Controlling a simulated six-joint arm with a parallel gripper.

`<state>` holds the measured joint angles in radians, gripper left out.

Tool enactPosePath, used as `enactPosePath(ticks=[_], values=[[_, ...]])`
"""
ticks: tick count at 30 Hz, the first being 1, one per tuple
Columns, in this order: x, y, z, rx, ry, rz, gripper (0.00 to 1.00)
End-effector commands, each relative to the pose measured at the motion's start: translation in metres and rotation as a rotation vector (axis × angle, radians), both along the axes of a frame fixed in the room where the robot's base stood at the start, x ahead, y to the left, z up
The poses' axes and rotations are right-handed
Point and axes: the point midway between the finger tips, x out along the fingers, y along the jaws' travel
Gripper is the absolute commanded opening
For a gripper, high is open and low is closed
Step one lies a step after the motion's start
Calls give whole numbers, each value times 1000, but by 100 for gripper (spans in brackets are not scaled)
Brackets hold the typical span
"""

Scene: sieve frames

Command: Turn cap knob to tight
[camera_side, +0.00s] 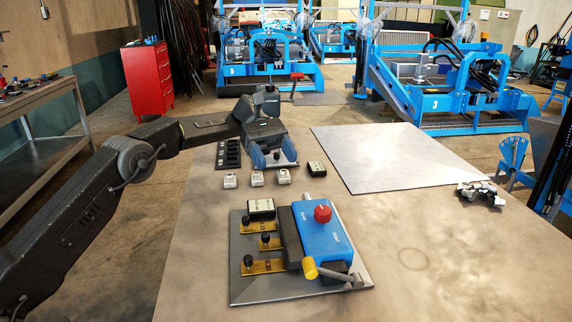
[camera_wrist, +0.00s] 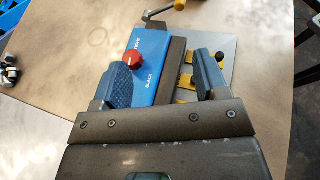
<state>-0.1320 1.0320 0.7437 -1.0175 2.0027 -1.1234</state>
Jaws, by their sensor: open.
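A red knob (camera_side: 322,214) stands on top of a blue block (camera_side: 329,240) with small white lettering on it. The knob also shows in the wrist view (camera_wrist: 133,59), near the left finger. Its exact turn position is too small to read. The block is mounted on a grey plate (camera_side: 243,284). My gripper (camera_side: 275,160) is open and empty, behind the plate in the side view and apart from the knob. In the wrist view, my gripper's blue fingers (camera_wrist: 160,63) stand wide apart, with the block's far part between and beyond them.
Yellow slides (camera_side: 263,267) with black knobs lie left of the block, and a yellow-ended crank (camera_side: 309,268) sits at its front. The table's right front is clear.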

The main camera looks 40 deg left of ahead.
Motion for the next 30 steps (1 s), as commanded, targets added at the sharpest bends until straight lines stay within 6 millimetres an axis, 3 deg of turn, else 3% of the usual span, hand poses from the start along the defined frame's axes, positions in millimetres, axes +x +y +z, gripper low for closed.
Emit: enactPosePath(ticks=[9,14,21,30], values=[[0,-1,1,5,-4,-2,67],[-5,-29,-4,125,-89,-38,67],[-24,-94,-18,569,-540,-254,67],[-31,-122,11,942,-1139,-617,67]])
